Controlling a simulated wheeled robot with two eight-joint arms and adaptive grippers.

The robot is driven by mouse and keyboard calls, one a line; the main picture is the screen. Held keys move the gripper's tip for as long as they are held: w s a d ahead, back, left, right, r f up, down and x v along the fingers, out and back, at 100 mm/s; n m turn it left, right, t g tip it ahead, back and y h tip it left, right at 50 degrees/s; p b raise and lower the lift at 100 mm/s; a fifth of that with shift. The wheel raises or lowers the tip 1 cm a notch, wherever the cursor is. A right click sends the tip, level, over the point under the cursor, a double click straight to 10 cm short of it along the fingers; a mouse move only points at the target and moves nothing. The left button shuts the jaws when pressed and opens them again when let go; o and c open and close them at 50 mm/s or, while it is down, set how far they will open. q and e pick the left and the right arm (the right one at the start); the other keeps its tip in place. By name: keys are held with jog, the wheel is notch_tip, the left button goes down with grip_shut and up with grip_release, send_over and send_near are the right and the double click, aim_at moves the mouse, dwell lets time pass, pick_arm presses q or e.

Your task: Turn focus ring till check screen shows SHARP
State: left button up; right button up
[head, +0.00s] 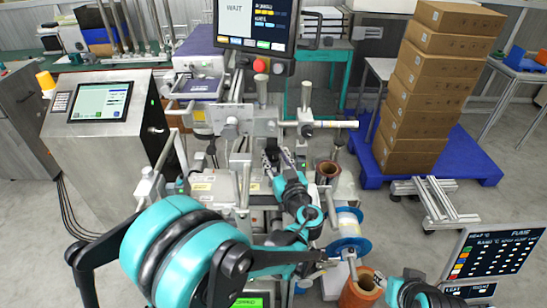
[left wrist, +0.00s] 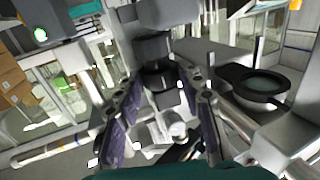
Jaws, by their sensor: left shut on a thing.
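The monitor (head: 252,20) at the top of the head view reads WAIT, with colored rows beside the word. My left gripper (head: 278,154) reaches in at the middle of the machine. In the left wrist view its two purple-padded fingers (left wrist: 162,88) close on either side of a dark cylindrical part (left wrist: 156,72), which looks like the focus ring. Its grip is hard to make out in the head view. A teal and black part of my right arm (head: 412,292) shows at the bottom right; its fingertips are not clear.
A second screen (head: 493,256) stands at the lower right. A blue-flanged reel (head: 348,247) and copper-colored rolls (head: 360,290) sit beside my left arm. A control cabinet (head: 95,145) stands left. Stacked cartons (head: 427,85) rest on a blue pallet (head: 462,158).

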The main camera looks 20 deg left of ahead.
pick_arm(q)
jog(key=shift+y, duration=0.3)
jog(key=o, duration=1.2)
jog(key=shift+c, duration=0.2)
jog(key=v, duration=1.2)
jog(key=shift+r, duration=0.2)
jog(key=shift+w+d, duration=0.1)
jog(key=shift+w, duration=0.05)
